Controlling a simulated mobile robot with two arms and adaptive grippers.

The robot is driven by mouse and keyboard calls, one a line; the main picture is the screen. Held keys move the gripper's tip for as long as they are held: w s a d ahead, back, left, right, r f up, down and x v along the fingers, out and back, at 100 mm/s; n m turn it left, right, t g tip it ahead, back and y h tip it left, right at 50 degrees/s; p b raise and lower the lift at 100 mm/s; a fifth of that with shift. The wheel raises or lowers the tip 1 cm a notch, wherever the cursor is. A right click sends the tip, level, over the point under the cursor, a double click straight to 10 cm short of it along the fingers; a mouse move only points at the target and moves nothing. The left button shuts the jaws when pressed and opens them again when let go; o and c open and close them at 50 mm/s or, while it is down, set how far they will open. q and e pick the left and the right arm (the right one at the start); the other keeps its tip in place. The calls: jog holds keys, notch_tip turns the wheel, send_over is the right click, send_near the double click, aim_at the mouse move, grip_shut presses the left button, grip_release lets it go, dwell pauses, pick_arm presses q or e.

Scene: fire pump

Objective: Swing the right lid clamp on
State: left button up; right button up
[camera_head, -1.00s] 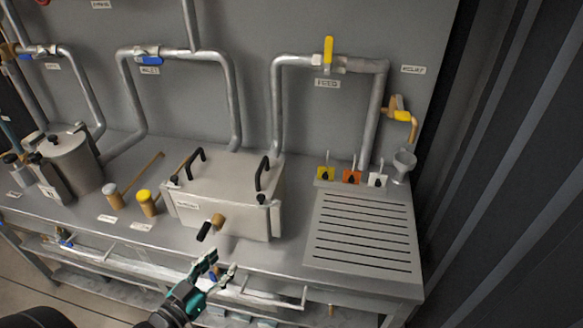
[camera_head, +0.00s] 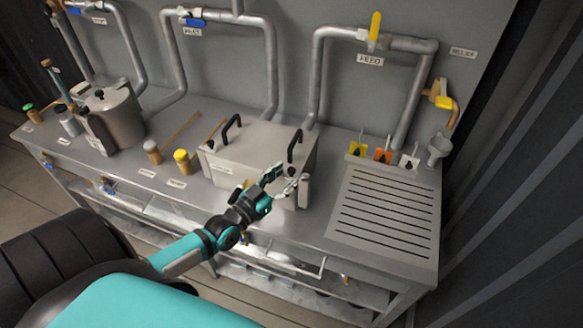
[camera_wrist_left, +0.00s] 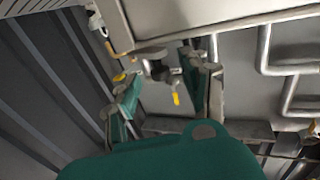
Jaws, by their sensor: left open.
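The grey metal box (camera_head: 250,151) stands on the bench with two black handles on its lid. My left gripper (camera_head: 284,182) is at the box's front right corner, with its two fingers apart. A grey upright piece (camera_head: 304,190), seemingly part of the right lid clamp, shows just right of the fingers; the rest is hidden behind them. In the left wrist view, a grey and black clamp-like part (camera_wrist_left: 153,62) sticks out from the box edge (camera_wrist_left: 180,20) and shows between the open fingers (camera_wrist_left: 165,95). I cannot tell whether they touch it. My right gripper is not in view.
A slotted drain plate (camera_head: 383,212) lies right of the box. Yellow, orange and white tags (camera_head: 382,155) and a funnel (camera_head: 438,150) stand behind it. Pipes rise behind the box. A yellow-topped post (camera_head: 182,161) and a round pot (camera_head: 112,115) are at left.

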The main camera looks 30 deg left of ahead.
aim_at(289, 174)
pick_arm(q)
jog(key=shift+w+d+f, duration=0.1)
jog(key=shift+w+d, duration=0.05)
jog(key=shift+w, duration=1.35)
grip_shut()
